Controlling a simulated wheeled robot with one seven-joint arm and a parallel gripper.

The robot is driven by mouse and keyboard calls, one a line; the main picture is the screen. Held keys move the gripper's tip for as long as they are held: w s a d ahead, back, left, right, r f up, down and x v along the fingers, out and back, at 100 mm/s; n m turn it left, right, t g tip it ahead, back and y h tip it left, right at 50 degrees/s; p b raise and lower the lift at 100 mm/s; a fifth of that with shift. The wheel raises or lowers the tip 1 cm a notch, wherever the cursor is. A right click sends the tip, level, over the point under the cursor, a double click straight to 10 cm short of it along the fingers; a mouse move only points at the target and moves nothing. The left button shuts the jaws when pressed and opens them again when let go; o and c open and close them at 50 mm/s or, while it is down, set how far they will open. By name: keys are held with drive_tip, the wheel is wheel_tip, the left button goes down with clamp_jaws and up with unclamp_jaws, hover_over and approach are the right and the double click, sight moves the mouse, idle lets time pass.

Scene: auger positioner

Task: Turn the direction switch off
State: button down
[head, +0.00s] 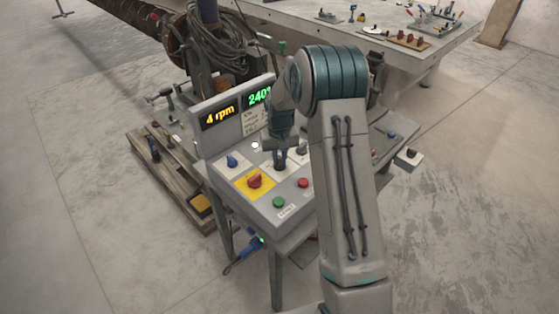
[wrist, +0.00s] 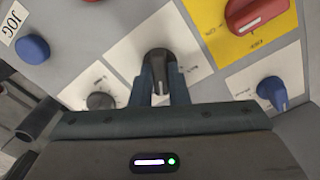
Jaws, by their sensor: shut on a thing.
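A black switch knob (wrist: 158,62) stands on a white label plate (wrist: 128,60) on the sloped control panel. The plate's lettering is too small to read, so I cannot confirm it is the direction switch. My gripper (wrist: 162,80) is shut on this knob, one finger on each side, as the wrist view shows. In the head view my gripper (head: 280,160) reaches down onto the panel and mostly hides the knob. The knob's pointer mark is hard to make out.
A red knob (head: 255,181) on a yellow plate (head: 241,184) and a blue knob (head: 232,161) are close by. A dark round knob (wrist: 100,101), green button (head: 278,202) and red button (head: 303,183) also surround it.

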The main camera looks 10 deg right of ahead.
sight(279, 160)
drive_tip(key=n+b, duration=0.2)
drive_tip(key=n, duration=0.3)
drive_tip(key=shift+r+n, duration=0.1)
drive_tip(key=shift+n, duration=0.3)
drive_tip(key=shift+w, duration=0.1)
idle(0.3)
drive_tip(key=c, duration=1.4)
unclamp_jaws()
drive_tip(key=shift+a, duration=0.1)
drive_tip(key=shift+r, duration=0.1)
wheel_tip(279, 160, up, 14)
drive_tip(key=b, duration=0.1)
drive_tip(key=shift+f+b, duration=0.2)
drive_tip(key=shift+b, duration=0.1)
